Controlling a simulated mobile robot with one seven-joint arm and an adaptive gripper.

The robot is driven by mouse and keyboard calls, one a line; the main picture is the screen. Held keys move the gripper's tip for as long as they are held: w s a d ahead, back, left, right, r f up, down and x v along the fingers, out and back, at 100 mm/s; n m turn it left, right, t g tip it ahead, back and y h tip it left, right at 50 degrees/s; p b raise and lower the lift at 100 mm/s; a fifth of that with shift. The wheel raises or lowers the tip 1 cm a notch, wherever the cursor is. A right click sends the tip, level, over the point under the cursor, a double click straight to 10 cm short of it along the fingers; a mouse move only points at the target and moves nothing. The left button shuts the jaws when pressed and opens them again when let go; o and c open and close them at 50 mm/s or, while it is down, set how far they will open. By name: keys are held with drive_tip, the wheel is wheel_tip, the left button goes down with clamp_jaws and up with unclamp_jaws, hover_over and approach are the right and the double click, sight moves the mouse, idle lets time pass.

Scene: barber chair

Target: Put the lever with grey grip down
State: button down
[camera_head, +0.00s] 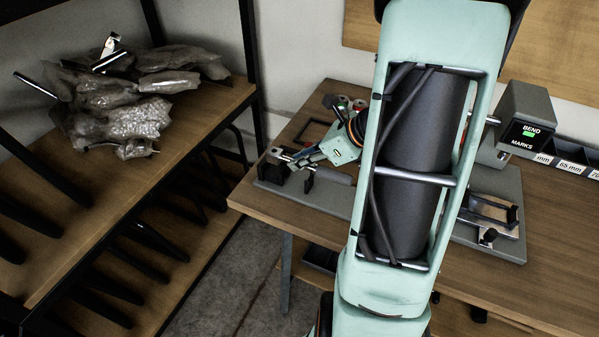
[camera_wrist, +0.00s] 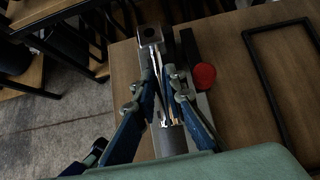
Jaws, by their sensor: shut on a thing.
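The grey bending fixture (camera_head: 277,192) lies on the wooden table, with a dark block (camera_head: 273,168) at its left end. A lever with a grey cylindrical grip (camera_head: 336,176) lies low along the fixture; the grip also shows in the wrist view (camera_wrist: 170,143), below my fingers. My gripper (camera_head: 293,164) reaches down from the right to the block end. In the wrist view my gripper (camera_wrist: 160,72) has its fingers closed around the shiny metal rod of the lever. The fingers partly hide the rod, and my arm hides the middle of the fixture.
A box marked BEND MARKS (camera_head: 526,122) stands at the right above a grey plate (camera_head: 513,242). Wrapped parts (camera_head: 125,115) fill the left shelf. The table's front right is clear.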

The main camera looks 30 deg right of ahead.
drive_tip(key=shift+w+f+b, duration=0.15)
drive_tip(key=shift+f+b, duration=0.55)
drive_tip(key=shift+f, duration=0.15)
drive_tip(key=shift+w+f+b, duration=0.1)
drive_tip(key=shift+f+b, duration=0.55)
drive_tip(key=shift+f, duration=0.2)
drive_tip(key=shift+f, duration=0.15)
drive_tip(key=c, duration=2.4)
unclamp_jaws()
drive_tip(key=shift+f, duration=0.1)
drive_tip(key=shift+o, duration=0.7)
drive_tip(key=shift+r, duration=0.25)
wheel_tip(320, 180, up, 8)
drive_tip(key=r+p, duration=0.1)
drive_tip(key=p, duration=0.1)
hover_over(333, 170)
drive_tip(key=shift+f, duration=0.25)
